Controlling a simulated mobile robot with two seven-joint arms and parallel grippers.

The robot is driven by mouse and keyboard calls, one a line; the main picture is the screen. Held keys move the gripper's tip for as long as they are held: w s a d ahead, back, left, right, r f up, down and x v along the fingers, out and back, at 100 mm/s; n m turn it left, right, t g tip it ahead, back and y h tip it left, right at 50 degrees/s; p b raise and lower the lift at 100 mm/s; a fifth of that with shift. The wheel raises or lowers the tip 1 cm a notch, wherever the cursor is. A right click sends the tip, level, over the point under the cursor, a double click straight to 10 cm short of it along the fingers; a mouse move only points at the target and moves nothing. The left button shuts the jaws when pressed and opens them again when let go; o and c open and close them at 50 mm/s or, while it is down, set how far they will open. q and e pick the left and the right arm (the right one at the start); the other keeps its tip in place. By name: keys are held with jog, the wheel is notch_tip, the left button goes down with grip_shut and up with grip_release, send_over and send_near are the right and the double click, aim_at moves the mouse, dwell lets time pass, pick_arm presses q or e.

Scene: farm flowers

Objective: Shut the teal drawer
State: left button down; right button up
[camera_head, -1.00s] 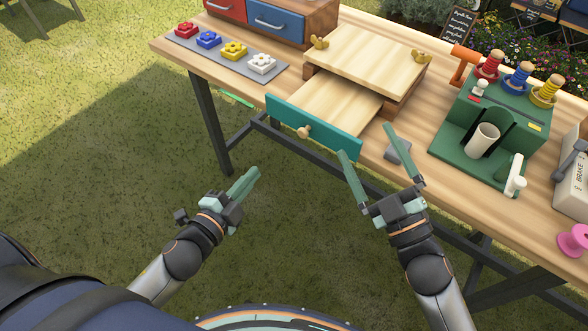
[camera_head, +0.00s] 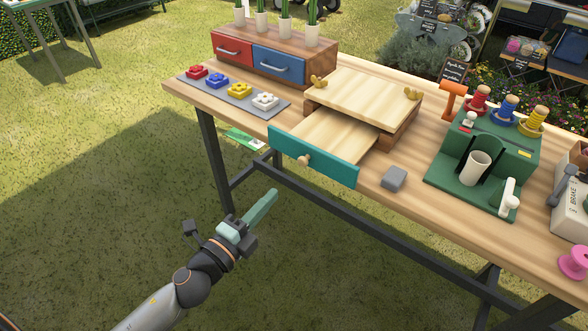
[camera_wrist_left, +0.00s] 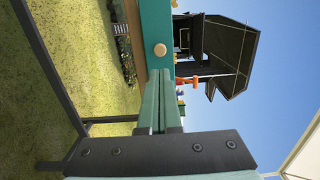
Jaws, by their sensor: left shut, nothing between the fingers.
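The teal drawer (camera_head: 313,157) is pulled out from under a light wooden box (camera_head: 363,98) on the table. Its front has a round wooden knob (camera_head: 304,160), and its bare wooden inside shows. In the left wrist view the teal front (camera_wrist_left: 154,30) and knob (camera_wrist_left: 160,50) lie ahead of the fingertips. My left gripper (camera_head: 268,197) is shut and empty, below and to the left of the drawer front, apart from it in the head view. In the left wrist view its fingers (camera_wrist_left: 160,78) lie together, pointing toward the knob. My right gripper does not show.
A wooden table (camera_head: 425,208) holds a red and blue drawer unit (camera_head: 277,65) and a grey mat with coloured flower pieces (camera_head: 239,90). A grey block (camera_head: 394,179) lies right of the drawer. A green stand (camera_head: 455,180) is farther right. Grass in front is clear.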

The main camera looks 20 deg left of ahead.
aim_at(302, 164)
pick_arm(q)
jog(key=p+x, duration=0.1)
jog(key=x, duration=0.7)
jog(key=shift+w+d, duration=0.1)
jog(key=shift+w, duration=0.15)
jog(key=shift+w+d, duration=0.15)
jog(key=shift+w, duration=0.4)
